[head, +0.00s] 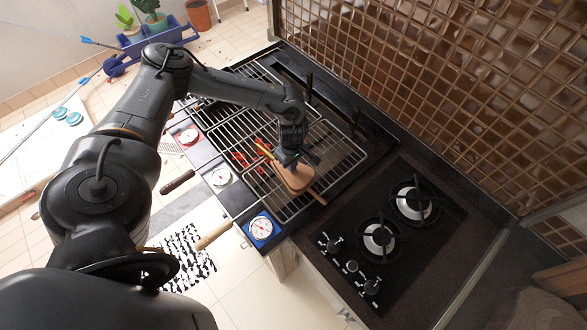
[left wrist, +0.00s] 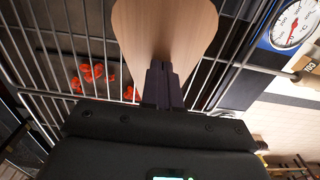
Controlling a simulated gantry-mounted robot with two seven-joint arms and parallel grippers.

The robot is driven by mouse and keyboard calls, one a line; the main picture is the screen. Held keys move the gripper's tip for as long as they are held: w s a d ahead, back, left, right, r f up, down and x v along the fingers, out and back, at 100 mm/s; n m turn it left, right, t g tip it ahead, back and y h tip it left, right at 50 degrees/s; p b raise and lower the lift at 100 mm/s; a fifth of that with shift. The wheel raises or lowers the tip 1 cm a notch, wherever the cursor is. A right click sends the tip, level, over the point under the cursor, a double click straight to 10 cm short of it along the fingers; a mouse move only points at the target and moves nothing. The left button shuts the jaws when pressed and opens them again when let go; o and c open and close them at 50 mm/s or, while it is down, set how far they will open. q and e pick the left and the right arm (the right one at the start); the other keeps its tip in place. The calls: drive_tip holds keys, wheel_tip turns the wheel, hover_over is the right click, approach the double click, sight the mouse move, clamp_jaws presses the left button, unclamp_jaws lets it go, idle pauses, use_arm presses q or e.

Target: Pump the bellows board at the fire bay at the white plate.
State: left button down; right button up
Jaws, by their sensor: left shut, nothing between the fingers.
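The wooden bellows board (head: 297,180) is over the grill grate, towards the blue plate's side; in the left wrist view its pale broad face (left wrist: 165,30) fills the top middle. My left gripper (head: 287,158) is shut and empty. Its fingertips (left wrist: 163,72) overlap the board's face in the left wrist view; I cannot tell whether they touch it. The white plate (head: 221,177) with its dial is on the grill's front edge, between the red and blue plates. Red embers (head: 240,159) show under the grate near it and in the left wrist view (left wrist: 92,72). My right gripper is not in view.
The blue plate (head: 262,229) and red plate (head: 188,136) flank the white one. A wooden handle (head: 213,237) and a dark handle (head: 177,182) stick out in front. A gas hob (head: 385,235) lies right of the grill; a tiled wall (head: 430,80) stands behind.

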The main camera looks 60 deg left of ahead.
use_arm(q)
drive_tip(key=shift+r+p, duration=1.75)
drive_tip(key=shift+r, duration=0.55)
drive_tip(key=shift+f, duration=0.15)
drive_tip(key=shift+f+b, duration=2.15)
drive_tip(key=shift+f, duration=0.2)
drive_tip(key=shift+s+r+p, duration=0.1)
drive_tip(key=shift+r+p, duration=1.5)
drive_tip(key=shift+r, duration=0.4)
drive_tip(key=shift+a+r+p, duration=0.1)
drive_tip(key=shift+r+p, duration=0.25)
drive_tip(key=shift+r, duration=0.2)
drive_tip(key=shift+f, duration=0.2)
